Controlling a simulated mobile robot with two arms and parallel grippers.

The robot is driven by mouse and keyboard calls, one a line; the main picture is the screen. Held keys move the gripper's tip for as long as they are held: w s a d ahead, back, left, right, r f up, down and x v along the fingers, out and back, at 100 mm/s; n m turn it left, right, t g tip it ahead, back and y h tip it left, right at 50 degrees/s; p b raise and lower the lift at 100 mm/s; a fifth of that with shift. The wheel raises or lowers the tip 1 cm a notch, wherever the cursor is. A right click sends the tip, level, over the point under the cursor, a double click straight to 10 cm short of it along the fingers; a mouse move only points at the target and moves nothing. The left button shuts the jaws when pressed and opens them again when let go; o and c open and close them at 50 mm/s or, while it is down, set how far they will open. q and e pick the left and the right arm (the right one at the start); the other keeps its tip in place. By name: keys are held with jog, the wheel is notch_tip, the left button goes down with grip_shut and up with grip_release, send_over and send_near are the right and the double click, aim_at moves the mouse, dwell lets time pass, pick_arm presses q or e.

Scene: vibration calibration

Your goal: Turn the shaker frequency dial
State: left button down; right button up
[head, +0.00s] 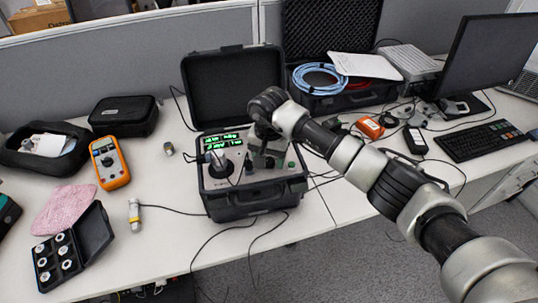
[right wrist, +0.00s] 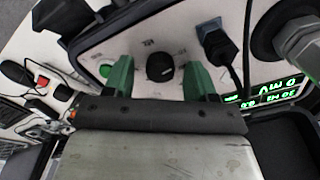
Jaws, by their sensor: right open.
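The shaker (head: 257,204) is a black open case with a light panel and a green lit display (head: 222,142) on the table. My right gripper (head: 264,160) is over the right part of the panel. In the right wrist view its two green fingers are open, one on each side of the black round frequency dial (right wrist: 160,67). The dial shows between the fingertips, with gaps on both sides. I cannot tell how far above the panel the fingertips are. In the head view the gripper hides the dial. My left gripper is not in view.
A black connector with a cable (right wrist: 215,42) stands close to the dial. A green button (head: 291,165) is on the panel's right. An orange multimeter (head: 109,163), a sensor case (head: 95,232) and a monitor (head: 488,55) are farther off. The table front is mostly clear.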

jog(key=shift+f, duration=0.1)
jog(key=c, duration=0.9)
